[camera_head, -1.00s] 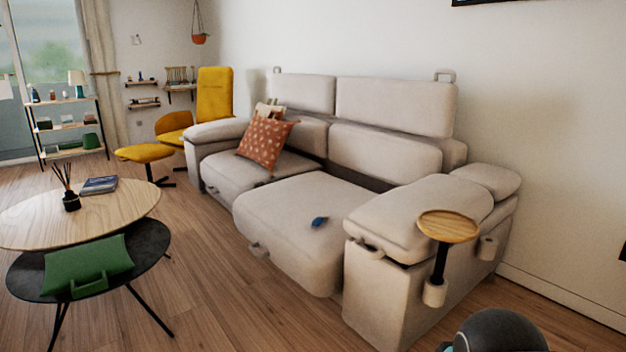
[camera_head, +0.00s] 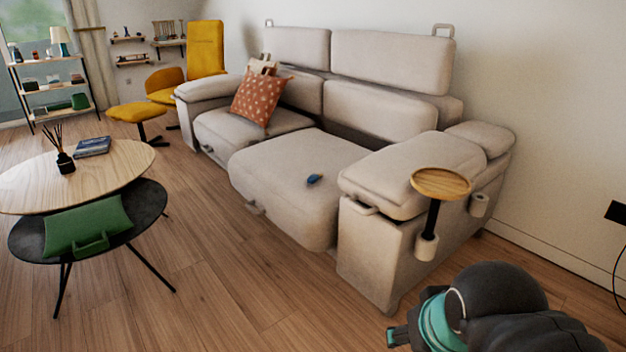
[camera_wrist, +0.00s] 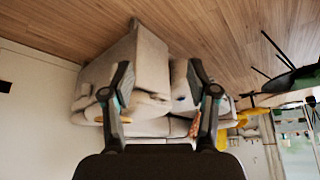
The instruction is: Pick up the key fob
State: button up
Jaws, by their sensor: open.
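A small blue key fob (camera_head: 314,180) lies on the extended seat of the beige sofa (camera_head: 290,165), near the right armrest. In the head view my gripper (camera_head: 398,337) shows at the bottom right, in front of the sofa's armrest and well apart from the key fob.
A wooden side tray (camera_head: 441,183) stands on a post by the sofa's right armrest. A round two-level coffee table (camera_head: 120,160) with a green cushion (camera_head: 88,225) is at the left. An orange cushion (camera_head: 260,98) leans on the sofa. Wooden floor between is clear.

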aim_at(311, 179)
jog(key=u, duration=0.8)
jog(key=i, duration=1.35)
jog(key=z, duration=2)
